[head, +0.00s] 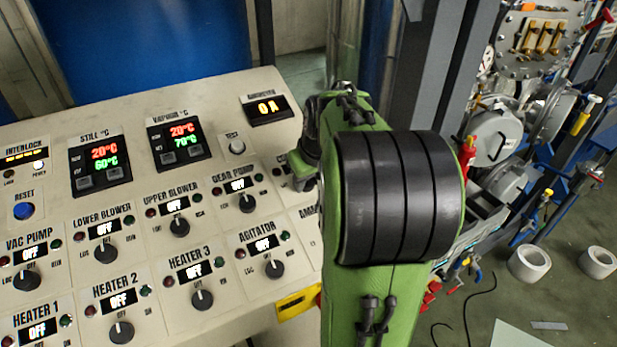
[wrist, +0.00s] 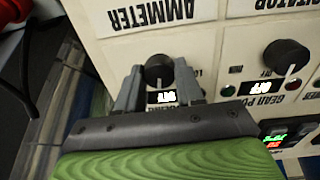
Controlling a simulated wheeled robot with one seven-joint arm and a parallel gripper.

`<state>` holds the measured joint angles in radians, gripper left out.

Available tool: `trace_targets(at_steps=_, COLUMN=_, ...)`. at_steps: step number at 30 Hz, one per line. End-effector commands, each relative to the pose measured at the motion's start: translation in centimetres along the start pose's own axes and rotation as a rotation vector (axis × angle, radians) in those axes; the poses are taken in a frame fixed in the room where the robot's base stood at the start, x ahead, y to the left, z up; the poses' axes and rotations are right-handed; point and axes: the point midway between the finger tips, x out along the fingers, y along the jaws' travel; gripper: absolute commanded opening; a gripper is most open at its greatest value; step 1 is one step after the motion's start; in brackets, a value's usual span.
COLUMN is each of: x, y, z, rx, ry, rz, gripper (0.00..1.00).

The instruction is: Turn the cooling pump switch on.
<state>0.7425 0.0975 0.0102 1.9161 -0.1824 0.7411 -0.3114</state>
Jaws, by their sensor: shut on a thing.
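The cooling pump switch (wrist: 158,70) is a round black knob on the beige panel, seen upside down in the wrist view. My gripper (wrist: 158,80) has its two grey fingers on either side of this knob, shut on it. A small lit display (wrist: 161,98) sits beside the knob, partly covered by the gripper; its text is upside down and hard to read. The panel label there is mostly hidden. In the head view my gripper (head: 305,160) reaches the panel right of the gear pump knob (head: 247,203), and my green arm hides the switch.
The sloped control panel (head: 130,168) carries several other knobs, among them the agitator knob (head: 274,268), with displays reading OFF. The ammeter display (head: 266,109) reads about 0 A. Pipework and valves stand at the right; two white rings (head: 529,263) lie on the floor.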

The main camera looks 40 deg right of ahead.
Motion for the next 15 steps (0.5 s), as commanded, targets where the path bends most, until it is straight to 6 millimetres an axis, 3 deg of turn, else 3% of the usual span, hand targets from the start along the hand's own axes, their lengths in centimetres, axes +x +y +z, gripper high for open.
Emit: trace_targets(at_steps=15, x=-0.10, y=0.03, z=-0.10, rx=0.478, ry=-0.018, rz=0.011, gripper=0.06)
